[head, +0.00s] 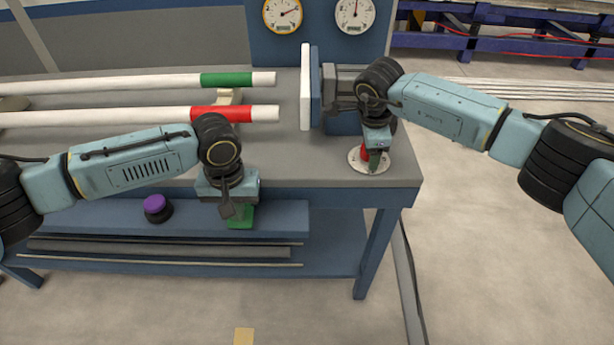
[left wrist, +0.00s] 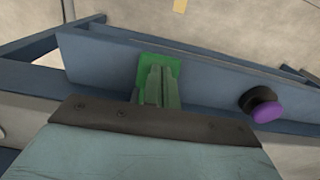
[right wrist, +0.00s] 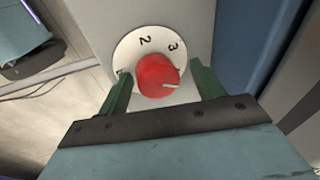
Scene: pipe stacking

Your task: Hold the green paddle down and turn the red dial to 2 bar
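The green paddle (head: 241,219) is on the bench's lower front rail. My left gripper (left wrist: 157,82) is over it with its fingers together and nothing between them. The fingertips look in contact with the paddle (left wrist: 146,62), but I cannot tell how far it is pressed. The red dial (right wrist: 155,75) sits on a white numbered plate (right wrist: 128,52); 2 and 3 are readable. Its white mark points right, towards the right finger. My right gripper (right wrist: 162,85) is open, with a finger either side of the dial and gaps showing. In the head view, the dial (head: 364,152) is partly hidden.
A purple knob (head: 155,205) stands left of the paddle. Two gauges (head: 283,14) (head: 354,13) are on the back panel. White pipes with green (head: 226,79) and red (head: 221,114) bands lie on the bench, left of a white plate (head: 305,88).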

